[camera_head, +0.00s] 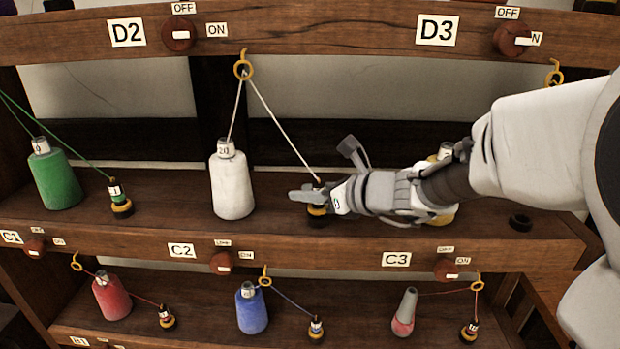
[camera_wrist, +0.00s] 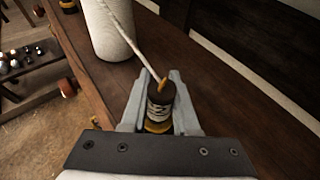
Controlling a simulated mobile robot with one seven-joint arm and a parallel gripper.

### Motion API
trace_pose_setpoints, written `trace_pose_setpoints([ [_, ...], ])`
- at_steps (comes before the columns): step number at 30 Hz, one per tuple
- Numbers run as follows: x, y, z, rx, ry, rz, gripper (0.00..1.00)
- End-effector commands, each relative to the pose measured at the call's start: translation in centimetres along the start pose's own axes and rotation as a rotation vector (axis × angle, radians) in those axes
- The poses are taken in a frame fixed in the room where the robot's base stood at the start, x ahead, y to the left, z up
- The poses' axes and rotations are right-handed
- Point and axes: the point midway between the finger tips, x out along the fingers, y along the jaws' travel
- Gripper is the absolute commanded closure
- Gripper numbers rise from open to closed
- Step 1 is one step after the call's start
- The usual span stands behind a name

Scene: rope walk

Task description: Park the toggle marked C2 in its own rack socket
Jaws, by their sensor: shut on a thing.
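My gripper (camera_head: 318,197) is shut on a dark toggle with pale thread wound around it and a yellow lower band (camera_wrist: 160,126). A white thread runs from the toggle's top up through a yellow eyelet (camera_head: 243,69) to the white cone (camera_head: 232,186), left of my gripper. The toggle is upright over the middle shelf; its yellow and black lower end (camera_head: 317,212) shows below my fingers. I cannot tell whether it is fully seated in a socket. No marking can be read on it. The label C2 (camera_head: 181,250) is on the beam below the white cone.
A green cone (camera_head: 56,178) and its toggle (camera_head: 120,200) stand at left. An empty black socket (camera_head: 519,222) is at right. A cone behind my wrist is mostly hidden. Red (camera_head: 111,298) and blue (camera_head: 251,309) cones with toggles stand below. Switch knobs (camera_head: 221,263) jut from the beams.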

Motion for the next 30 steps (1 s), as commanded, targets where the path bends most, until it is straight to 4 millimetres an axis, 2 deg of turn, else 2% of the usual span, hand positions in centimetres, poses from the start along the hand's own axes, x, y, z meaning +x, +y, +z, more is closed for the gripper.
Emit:
trace_pose_setpoints([
  [16,0.03,0.0,-0.06,0.0,0.0,0.0,1.0],
  [30,0.39,0.0,-0.96,0.0,0.0,0.0,1.0],
])
